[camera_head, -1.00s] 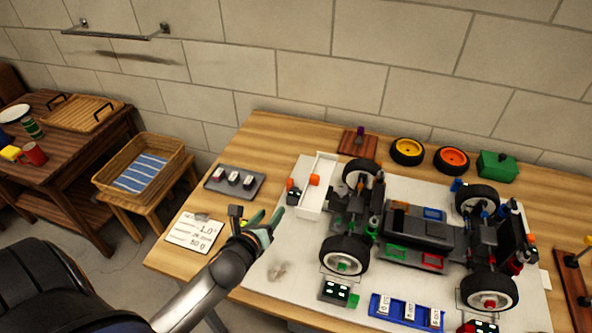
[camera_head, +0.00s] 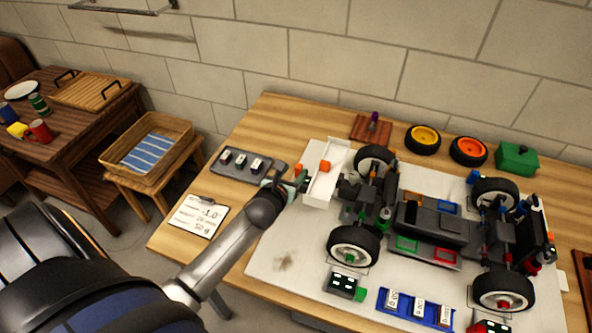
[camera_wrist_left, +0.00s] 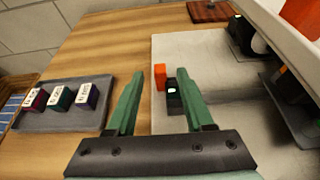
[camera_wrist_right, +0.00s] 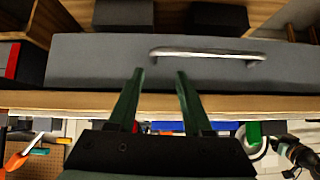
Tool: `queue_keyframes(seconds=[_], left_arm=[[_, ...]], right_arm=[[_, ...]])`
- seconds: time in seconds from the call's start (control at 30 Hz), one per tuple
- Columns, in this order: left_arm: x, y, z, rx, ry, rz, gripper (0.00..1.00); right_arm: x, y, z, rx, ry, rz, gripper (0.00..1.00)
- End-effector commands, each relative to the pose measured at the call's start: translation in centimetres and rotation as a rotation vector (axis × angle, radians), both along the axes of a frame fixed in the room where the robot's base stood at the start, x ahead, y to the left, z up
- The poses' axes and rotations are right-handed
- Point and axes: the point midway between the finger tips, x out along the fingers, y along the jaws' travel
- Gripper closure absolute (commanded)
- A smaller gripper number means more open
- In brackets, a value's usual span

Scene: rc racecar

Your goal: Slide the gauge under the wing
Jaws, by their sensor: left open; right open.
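The gauge (camera_wrist_left: 174,98) is a small dark block with a lit face and an orange block at its side. It stands on the pale board beside the white wing (camera_head: 328,172), which carries an orange block and sits at the car's left end. The wing's edge (camera_wrist_left: 290,46) also shows in the left wrist view. My left gripper (camera_head: 291,181) is open at the gauge, its fingers (camera_wrist_left: 160,77) apart with the gauge ahead between them; contact cannot be told. My right gripper (camera_wrist_right: 159,72) is open and empty, facing a grey drawer.
The racecar (camera_head: 425,225) stands on the board (camera_head: 285,235). A grey tray (camera_head: 225,167) with several small blocks lies left of my left gripper, near a clipboard (camera_head: 197,215). A blue tray (camera_head: 377,300) is at the front. The drawer has a metal handle (camera_wrist_right: 205,52).

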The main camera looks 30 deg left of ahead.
Motion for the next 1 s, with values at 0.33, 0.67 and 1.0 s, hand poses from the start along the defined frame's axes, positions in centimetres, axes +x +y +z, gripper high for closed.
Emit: queue_keyframes(seconds=[0.33, 0.67, 1.0], left_arm=[[2.0, 0.4, -0.9, -0.001, 0.0, -0.001, 0.47], [2.0, 0.4, -0.9, 0.0, 0.0, -0.001, 0.59], [2.0, 0.4, -0.9, 0.0, 0.0, 0.0, 0.97]], right_arm=[[0.0, 0.0, -0.4, 0.0, 0.0, 0.0, 0.5], [0.0, 0.0, -0.4, 0.0, -0.001, 0.0, 0.5], [0.0, 0.0, -0.4, 0.0, -0.001, 0.0, 0.5]])
